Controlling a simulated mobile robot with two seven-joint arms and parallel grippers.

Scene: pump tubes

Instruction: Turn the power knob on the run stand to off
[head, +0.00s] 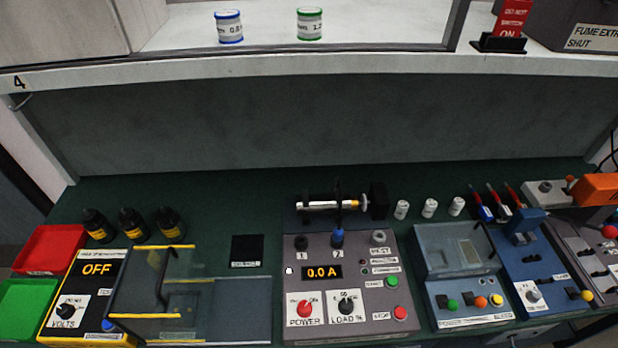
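The run stand (338,275) is a grey panel unit on the green bench, a little right of the middle. Its red power knob (305,308) sits on a white plate marked POWER at the lower left of the panel. I cannot tell which mark the knob points to. The display (322,272) above it reads 0.0 A. A black load knob (346,306) is to the right of the power knob. A green button (391,282) and a red stop button (400,312) are on the panel's right side. Neither of my grippers is in view.
A clear-guarded box (160,295) with yellow edges stands left of the run stand. A grey-blue unit (465,285) with a clear cover is close on its right. Several small white cylinders (429,208) stand behind right.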

